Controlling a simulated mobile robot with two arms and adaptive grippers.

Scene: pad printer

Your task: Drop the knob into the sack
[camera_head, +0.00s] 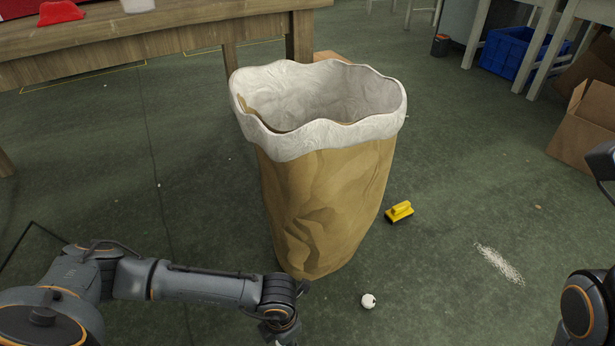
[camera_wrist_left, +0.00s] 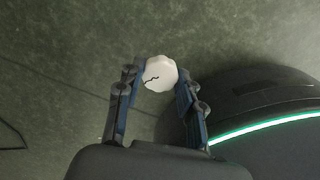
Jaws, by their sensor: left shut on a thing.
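The white knob (camera_wrist_left: 160,73), round with a scalloped edge and a dark squiggly mark, sits between the fingertips of my left gripper (camera_wrist_left: 161,78) in the left wrist view. The gripper is shut on it, above the green floor. In the head view my left arm reaches in low at the left, and its gripper is cut off by the bottom edge. The sack (camera_head: 325,200) is tall, brown and upright, with a rolled white rim and an open top. It stands beyond my left wrist. Only part of my right arm shows at the right edge; its gripper is out of view.
Another small white round thing (camera_head: 368,301) lies on the floor in front of the sack. A yellow brush (camera_head: 399,212) lies right of the sack. A wooden table (camera_head: 160,42) stands behind. A cardboard box (camera_head: 585,125) and blue crate (camera_head: 515,52) are at the right.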

